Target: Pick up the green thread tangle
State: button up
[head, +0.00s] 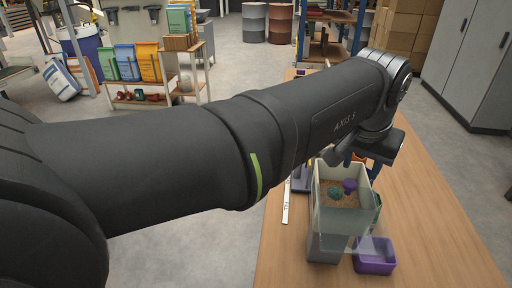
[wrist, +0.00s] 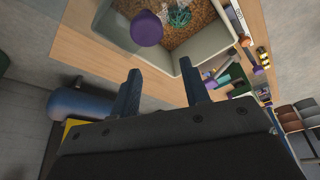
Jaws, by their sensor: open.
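The green thread tangle (wrist: 180,16) lies on brown grain in a pale open-topped hopper (wrist: 191,48), at the top of the wrist view. The purple thing (wrist: 147,28) is nearer my gripper in the wrist view. My gripper (wrist: 160,72) is open, with nothing between its dark blue fingers. The fingers show below the hopper's near wall in the wrist view, apart from the tangle.
A purple tray (head: 375,258) stands on the wooden table (head: 440,235) beside the hopper's lower part. Small parts and tools (wrist: 225,75) lie right of the hopper in the wrist view. The table's right side is clear. My arm hides much of the head view's middle.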

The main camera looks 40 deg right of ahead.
jog(key=w+r+n+g+y, duration=0.1)
jog(key=w+r+n+y, duration=0.3)
jog(key=r+n, duration=0.35)
jog(key=shift+n, duration=0.25)
notch_tip(320, 180, down, 12)
jog(key=shift+w+f, duration=0.15)
jog(key=shift+s+f, duration=0.2)
jog(key=shift+f, duration=2.45)
jog(key=c, duration=0.7)
jog(key=shift+c, duration=0.2)
